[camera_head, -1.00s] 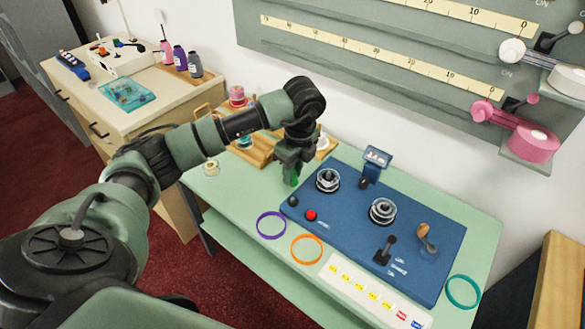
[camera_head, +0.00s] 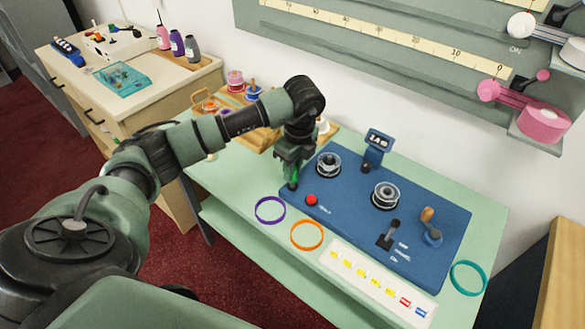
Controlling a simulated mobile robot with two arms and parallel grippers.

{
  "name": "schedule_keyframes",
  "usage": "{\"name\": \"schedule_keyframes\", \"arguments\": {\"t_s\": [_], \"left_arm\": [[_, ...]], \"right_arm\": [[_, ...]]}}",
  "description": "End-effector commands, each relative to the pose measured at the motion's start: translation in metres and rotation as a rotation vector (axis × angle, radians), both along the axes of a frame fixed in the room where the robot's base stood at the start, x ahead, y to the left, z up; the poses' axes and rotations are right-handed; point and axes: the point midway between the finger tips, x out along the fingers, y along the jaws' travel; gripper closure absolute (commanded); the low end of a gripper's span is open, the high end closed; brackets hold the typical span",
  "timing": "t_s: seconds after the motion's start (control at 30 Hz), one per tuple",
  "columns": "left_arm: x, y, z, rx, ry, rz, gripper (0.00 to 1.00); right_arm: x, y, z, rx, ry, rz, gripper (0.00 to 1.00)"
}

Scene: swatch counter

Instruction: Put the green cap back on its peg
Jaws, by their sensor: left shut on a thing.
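My left gripper (camera_head: 291,178) points down at the left corner of the blue panel (camera_head: 345,222). It is shut on the green cap (camera_head: 292,172), of which only a sliver of green shows between the dark fingers. The cap's peg is hidden or merges with the dark fingertips at that corner, so I cannot tell whether the cap touches it. A red button or cap (camera_head: 311,200) sits just to the right of the gripper on the panel. My right gripper is not in view.
The panel carries two clear-ringed spools (camera_head: 385,195), a small display (camera_head: 377,147), a black lever (camera_head: 389,235) and an orange-handled lever (camera_head: 430,225). Purple (camera_head: 270,210), orange (camera_head: 307,235) and teal (camera_head: 468,278) rings lie around it. A wooden rack (camera_head: 255,138) stands behind my arm.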

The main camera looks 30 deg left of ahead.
Motion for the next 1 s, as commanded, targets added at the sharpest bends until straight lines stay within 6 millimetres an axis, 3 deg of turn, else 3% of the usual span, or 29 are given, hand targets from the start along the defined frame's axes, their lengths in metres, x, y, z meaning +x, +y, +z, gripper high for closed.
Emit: {"name": "schedule_keyframes", "arguments": {"t_s": [1.0], "left_arm": [[0.0, 0.0, -0.022, 0.0, 0.0, 0.0, 1.0]], "right_arm": [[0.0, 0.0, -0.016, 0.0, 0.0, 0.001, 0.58]]}}
